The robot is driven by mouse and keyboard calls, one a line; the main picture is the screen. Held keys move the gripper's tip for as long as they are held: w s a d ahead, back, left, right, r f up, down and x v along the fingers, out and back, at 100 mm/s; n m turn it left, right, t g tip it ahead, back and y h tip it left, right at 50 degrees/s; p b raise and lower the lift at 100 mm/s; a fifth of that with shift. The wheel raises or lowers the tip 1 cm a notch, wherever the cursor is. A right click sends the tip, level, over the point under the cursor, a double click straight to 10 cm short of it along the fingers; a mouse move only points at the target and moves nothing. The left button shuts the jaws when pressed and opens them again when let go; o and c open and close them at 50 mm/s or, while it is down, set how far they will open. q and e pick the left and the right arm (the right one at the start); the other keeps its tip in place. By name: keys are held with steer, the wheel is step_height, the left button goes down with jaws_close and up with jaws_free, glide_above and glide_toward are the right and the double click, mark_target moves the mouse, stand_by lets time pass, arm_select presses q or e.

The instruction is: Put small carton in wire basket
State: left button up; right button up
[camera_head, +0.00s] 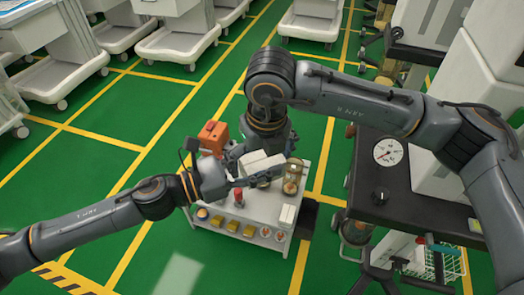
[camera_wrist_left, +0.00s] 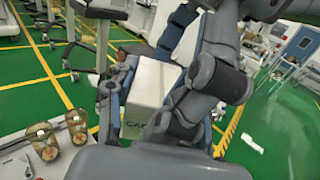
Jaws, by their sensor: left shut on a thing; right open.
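The small carton, a white box (camera_head: 262,163), is held above the small white cart in the head view.
The white cart (camera_head: 218,209) carries an orange box (camera_head: 213,137), a red-capped item (camera_head: 239,197), jars (camera_head: 292,177) and several yellow boxes. A dark table (camera_head: 362,190) with a gauge (camera_head: 387,152) stands at the right. Green floor is free on the left.

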steer(key=shift+f, duration=0.1)
steer(key=c, duration=1.2)
arm_select(q)
steer(key=o, duration=1.3)
arm_select(e)
steer(key=shift+o, duration=0.2)
